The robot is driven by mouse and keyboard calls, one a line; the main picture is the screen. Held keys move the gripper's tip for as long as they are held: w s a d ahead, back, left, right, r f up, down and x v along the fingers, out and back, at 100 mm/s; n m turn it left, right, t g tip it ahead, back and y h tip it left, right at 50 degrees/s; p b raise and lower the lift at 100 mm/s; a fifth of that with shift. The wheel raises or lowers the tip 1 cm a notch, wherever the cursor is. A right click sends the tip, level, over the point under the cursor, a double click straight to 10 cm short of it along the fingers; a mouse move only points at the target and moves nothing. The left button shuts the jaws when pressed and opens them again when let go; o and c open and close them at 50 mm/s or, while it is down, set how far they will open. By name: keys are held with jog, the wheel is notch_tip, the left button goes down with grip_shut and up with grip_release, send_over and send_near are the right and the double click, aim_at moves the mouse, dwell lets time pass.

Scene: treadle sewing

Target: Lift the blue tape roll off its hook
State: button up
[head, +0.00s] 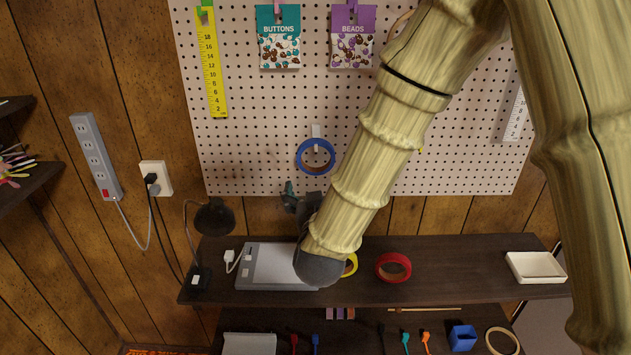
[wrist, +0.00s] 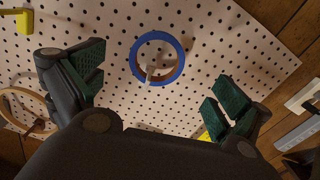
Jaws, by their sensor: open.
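The blue tape roll (head: 300,158) hangs on a white hook (head: 316,131) low on the pegboard, left of my arm in the head view. In the wrist view the blue tape roll (wrist: 182,67) appears as a full ring flat against the board, with the pale hook (wrist: 150,76) inside its lower part. My gripper (wrist: 160,88) is open and empty, its dark green-padded fingers spread to either side of the roll and apart from it. In the head view my gripper (head: 290,197) is mostly hidden behind my arm, just below the roll.
The pegboard (head: 250,150) also holds a yellow ruler (head: 211,65), a buttons bag (head: 279,40) and a beads bag (head: 352,40). Below is a dark shelf (head: 450,260) with a black lamp (head: 215,217), a grey device (head: 270,268), red tape (head: 393,280) and a white tray (head: 536,280).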

aim_at(316, 171)
jog(key=w+p, duration=0.1)
jog(key=w, duration=0.2)
jog(key=w+p, duration=0.1)
jog(key=w, duration=0.3)
jog(key=w+r+p, duration=0.1)
jog(key=w, duration=0.3)
jog(key=shift+a+r, duration=0.1)
jog(key=shift+a, duration=0.05)
jog(key=c, duration=0.9)
jog(key=shift+o, duration=0.2)
jog(key=shift+r, duration=0.2)
jog(key=shift+r+p, duration=0.65)
jog(key=shift+r, duration=0.1)
jog(key=shift+r, duration=0.2)
jog(key=shift+s, duration=0.15)
